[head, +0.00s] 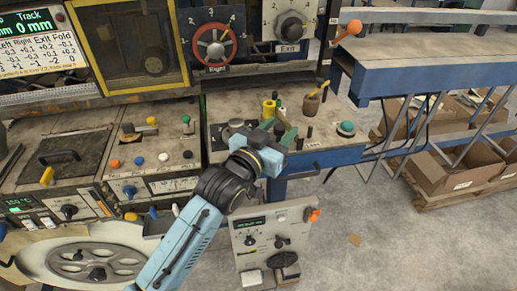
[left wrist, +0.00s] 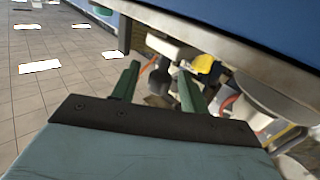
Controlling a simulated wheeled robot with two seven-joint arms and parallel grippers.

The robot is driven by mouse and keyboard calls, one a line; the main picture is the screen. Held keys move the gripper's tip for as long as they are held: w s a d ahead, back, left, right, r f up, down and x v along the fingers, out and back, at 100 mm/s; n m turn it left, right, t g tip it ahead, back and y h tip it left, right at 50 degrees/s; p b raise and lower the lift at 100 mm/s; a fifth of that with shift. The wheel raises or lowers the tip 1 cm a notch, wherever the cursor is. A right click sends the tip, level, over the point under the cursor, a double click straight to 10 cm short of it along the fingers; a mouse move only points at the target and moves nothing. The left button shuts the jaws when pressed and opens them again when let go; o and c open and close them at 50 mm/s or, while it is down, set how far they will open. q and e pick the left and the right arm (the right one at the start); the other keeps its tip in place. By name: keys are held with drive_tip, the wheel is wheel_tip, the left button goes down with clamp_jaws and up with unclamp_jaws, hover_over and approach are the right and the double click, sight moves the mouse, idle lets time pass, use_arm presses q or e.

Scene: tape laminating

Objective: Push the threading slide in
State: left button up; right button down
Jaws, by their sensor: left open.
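My left gripper (head: 284,132) reaches over the small machine deck (head: 227,107) in the head view, its green fingers near a yellow cylinder (head: 268,108). In the left wrist view the two fingers of this gripper (left wrist: 158,78) stand apart with nothing held between them. A yellow-capped part (left wrist: 203,64) shows just beyond the right finger there. I cannot tell which part is the threading slide; my gripper and wrist hide some of the deck. My right gripper is not in view.
A brown pot with a wooden handle (head: 311,103) and a green-blue knob (head: 346,128) stand right of the gripper. A red-rimmed dial (head: 214,46) is above. A blue bench (head: 430,68) extends right. A control box (head: 275,240) with an orange knob is below.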

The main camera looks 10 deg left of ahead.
use_arm(q)
drive_tip(key=v, duration=1.1)
drive_tip(key=shift+b, duration=0.4)
drive_tip(key=shift+f, duration=0.15)
drive_tip(key=shift+c, duration=0.3)
